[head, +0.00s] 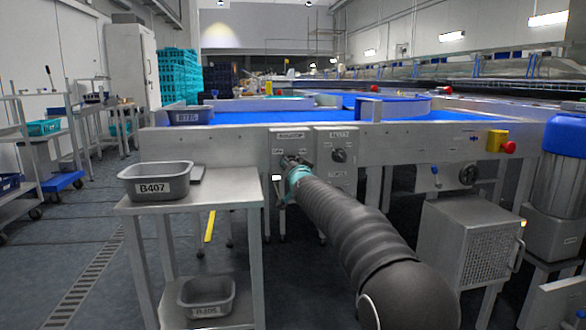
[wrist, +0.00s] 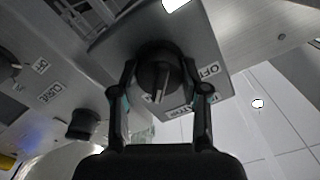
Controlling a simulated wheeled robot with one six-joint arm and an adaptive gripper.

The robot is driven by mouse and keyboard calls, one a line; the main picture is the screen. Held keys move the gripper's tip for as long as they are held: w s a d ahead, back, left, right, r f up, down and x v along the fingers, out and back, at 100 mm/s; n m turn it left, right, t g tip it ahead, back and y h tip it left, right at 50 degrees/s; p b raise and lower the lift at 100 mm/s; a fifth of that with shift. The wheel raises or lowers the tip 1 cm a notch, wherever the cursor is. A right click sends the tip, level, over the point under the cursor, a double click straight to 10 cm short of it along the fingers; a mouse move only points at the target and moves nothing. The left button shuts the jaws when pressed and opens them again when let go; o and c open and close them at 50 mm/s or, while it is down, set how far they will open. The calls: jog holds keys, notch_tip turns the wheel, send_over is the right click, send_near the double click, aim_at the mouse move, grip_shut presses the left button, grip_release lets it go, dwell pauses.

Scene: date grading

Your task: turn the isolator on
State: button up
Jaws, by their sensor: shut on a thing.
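The isolator panel (head: 280,146) is a grey plate on the front rail of the conveyor frame, left of a second switch panel. In the wrist view its dark rotary knob (wrist: 157,76) has a raised grip bar, with an OFF label (wrist: 208,71) beside it. Another label near the knob is partly covered. My gripper (wrist: 160,72) has a finger on either side of the knob and is shut on it. My gripper (head: 290,163) also shows at the panel in the head view, where it and my arm hide the knob.
The neighbouring panel (head: 351,174) carries its own dark rotary switch (head: 339,155), close to my gripper. A metal stand (head: 240,193) with grey tub B407 (head: 156,181) is at the left. A red emergency button (head: 508,147) is at the right. Open floor lies further left.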

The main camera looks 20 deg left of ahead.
jog(key=shift+m, duration=0.4)
jog(key=o, duration=1.1)
jog(key=shift+o, duration=0.2)
jog(key=v, duration=1.2)
jog(key=shift+w+f, duration=0.1)
